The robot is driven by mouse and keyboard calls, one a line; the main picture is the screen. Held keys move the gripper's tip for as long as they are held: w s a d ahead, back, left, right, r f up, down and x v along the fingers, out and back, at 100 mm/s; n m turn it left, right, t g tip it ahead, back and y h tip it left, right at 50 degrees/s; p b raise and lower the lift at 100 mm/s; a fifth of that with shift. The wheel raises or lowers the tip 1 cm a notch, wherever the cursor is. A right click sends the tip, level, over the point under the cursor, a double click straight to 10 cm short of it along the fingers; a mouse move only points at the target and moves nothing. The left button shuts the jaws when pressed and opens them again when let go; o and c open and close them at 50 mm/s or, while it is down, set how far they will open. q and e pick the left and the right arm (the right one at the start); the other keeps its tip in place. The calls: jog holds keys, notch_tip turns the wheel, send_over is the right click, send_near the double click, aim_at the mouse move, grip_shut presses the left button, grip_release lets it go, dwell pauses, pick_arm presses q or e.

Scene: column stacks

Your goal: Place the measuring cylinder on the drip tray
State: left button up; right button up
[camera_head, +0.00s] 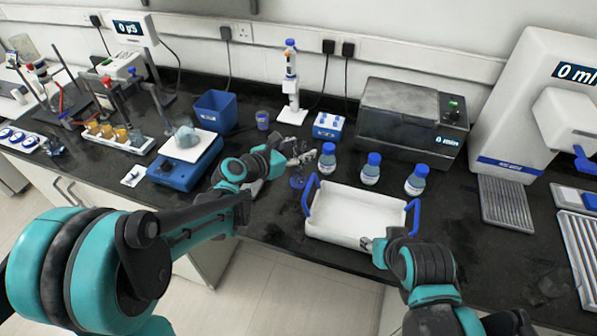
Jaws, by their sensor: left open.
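My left gripper (302,157) is open above the bench, left of the white tray with blue handles. A small dark blue object (298,182) stands just below its fingers; it may be the base of the measuring cylinder, but the gripper hides much of it and I cannot tell whether they touch. The drip tray (508,203) is a grey ribbed plate under the white dispenser at the right, and it looks bare. My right gripper (374,247) is at the front right edge of the white tray; its fingers are too small to read.
A grey heater box (400,112) and the dispenser (530,90) stand behind. A blue balance or stirrer (180,172) is left. Dark bench is clear right of the white tray.

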pick_arm(q)
jog(key=shift+s+r, duration=0.1)
jog(key=c, duration=0.4)
grip_shut()
